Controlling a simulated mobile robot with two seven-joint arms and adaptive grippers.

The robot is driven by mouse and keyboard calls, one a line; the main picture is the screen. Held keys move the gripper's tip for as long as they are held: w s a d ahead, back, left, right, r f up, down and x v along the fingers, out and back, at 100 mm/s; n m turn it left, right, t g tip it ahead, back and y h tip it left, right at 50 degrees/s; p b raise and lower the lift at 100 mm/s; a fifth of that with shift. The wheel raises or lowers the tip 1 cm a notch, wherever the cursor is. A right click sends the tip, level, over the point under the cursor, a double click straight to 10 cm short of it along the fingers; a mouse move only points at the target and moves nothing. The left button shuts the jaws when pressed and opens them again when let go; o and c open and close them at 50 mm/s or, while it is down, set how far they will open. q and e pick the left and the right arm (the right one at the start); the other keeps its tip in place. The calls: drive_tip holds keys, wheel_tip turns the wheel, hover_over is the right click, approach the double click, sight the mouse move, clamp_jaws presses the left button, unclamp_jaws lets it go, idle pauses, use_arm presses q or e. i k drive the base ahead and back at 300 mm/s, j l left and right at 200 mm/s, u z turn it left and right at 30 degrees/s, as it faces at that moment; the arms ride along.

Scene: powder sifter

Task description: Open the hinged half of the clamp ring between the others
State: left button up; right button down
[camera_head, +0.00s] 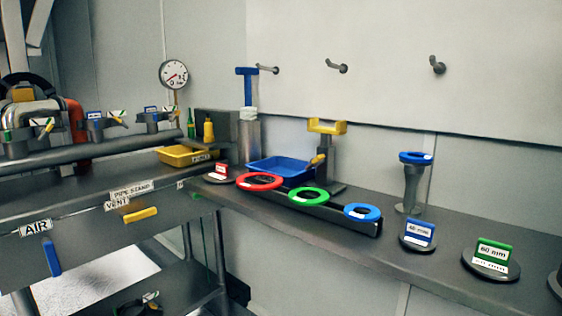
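A red ring (260,181), a green ring (308,197) and a blue ring (361,212) sit in a row on a long dark holder on the bench; the green one is between the other two. Three grey fittings with small tags and coloured handles also stand in a row along a dark pipe at the left: a near one (35,133), a middle one (103,124) and a far one (154,119). I cannot tell which row holds the clamp rings, and no hinge can be made out. Neither of my grippers is in view.
Tagged discs, blue (419,234) and green (493,256), stand along the right bench. A yellow handle (141,215) and blue handle (52,257) are on the left bench front.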

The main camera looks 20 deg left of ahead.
sight(107, 120)
drive_tip(key=u, duration=1.55)
